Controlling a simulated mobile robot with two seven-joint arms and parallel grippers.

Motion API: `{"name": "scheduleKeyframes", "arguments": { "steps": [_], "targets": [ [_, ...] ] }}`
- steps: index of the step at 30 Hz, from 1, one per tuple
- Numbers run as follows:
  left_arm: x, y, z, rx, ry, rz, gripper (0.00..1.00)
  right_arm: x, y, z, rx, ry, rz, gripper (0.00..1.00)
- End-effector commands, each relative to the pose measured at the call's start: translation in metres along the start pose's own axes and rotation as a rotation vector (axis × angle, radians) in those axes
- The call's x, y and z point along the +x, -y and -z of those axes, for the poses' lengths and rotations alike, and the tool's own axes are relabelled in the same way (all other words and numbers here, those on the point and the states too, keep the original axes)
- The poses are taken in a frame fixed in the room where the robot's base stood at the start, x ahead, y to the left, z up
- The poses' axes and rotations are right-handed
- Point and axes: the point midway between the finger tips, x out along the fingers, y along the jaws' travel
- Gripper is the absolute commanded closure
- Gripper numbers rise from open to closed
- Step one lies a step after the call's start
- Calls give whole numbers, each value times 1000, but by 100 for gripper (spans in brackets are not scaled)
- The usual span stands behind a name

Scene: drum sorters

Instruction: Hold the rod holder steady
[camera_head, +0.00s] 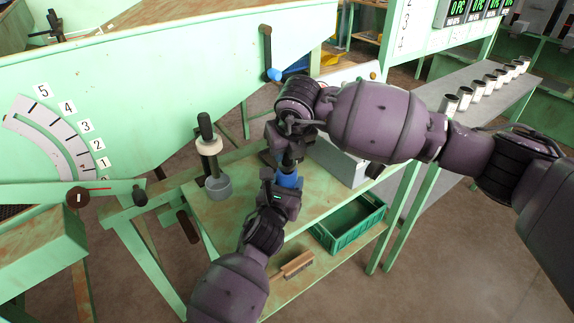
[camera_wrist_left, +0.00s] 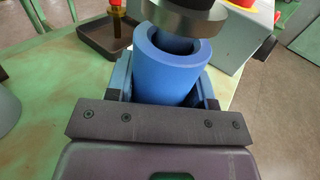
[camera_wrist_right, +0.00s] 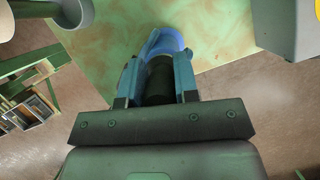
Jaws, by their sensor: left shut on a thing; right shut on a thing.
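The rod holder, a blue hollow cylinder (camera_head: 288,181), stands upright on the green table. My left gripper (camera_head: 282,186) is shut around it from the near side. In the left wrist view the holder (camera_wrist_left: 168,75) sits between the fingers, its round opening partly covered. My right gripper (camera_head: 289,150) is directly above the holder, shut on a black handle (camera_wrist_right: 158,80). A grey metal round piece (camera_wrist_left: 185,15) hangs over the holder's opening in the left wrist view. Whether it touches the rim I cannot tell.
A black-handled tool with a white collar (camera_head: 208,145) stands in a grey cup (camera_head: 218,188) left of the holder. A grey box (camera_head: 343,165) stands right. A dark tray (camera_wrist_left: 92,40) lies behind. A green crate (camera_head: 347,232) and brush (camera_head: 297,266) are on the lower shelf.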

Motion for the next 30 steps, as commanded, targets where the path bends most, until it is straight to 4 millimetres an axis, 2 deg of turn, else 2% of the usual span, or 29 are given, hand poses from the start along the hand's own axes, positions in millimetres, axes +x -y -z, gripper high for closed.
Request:
{"name": "scheduleKeyframes", "arguments": {
  "steps": [8, 11, 24, 30],
  "targets": [
    [0, 0, 0, 0, -1, 0, 82, -14, 0, -7, -1, 4, 0, 100],
    [0, 0, 1, 0, -2, -1, 82, -30, 0, -13, -1, 7, 0, 100],
    [0, 0, 1, 0, -2, -1, 82, -124, 0, -52, -1, 7, 0, 100],
    [0, 0, 1, 0, -2, -1, 82, -153, 0, -64, 0, 5, 0, 100]
  ]
}}
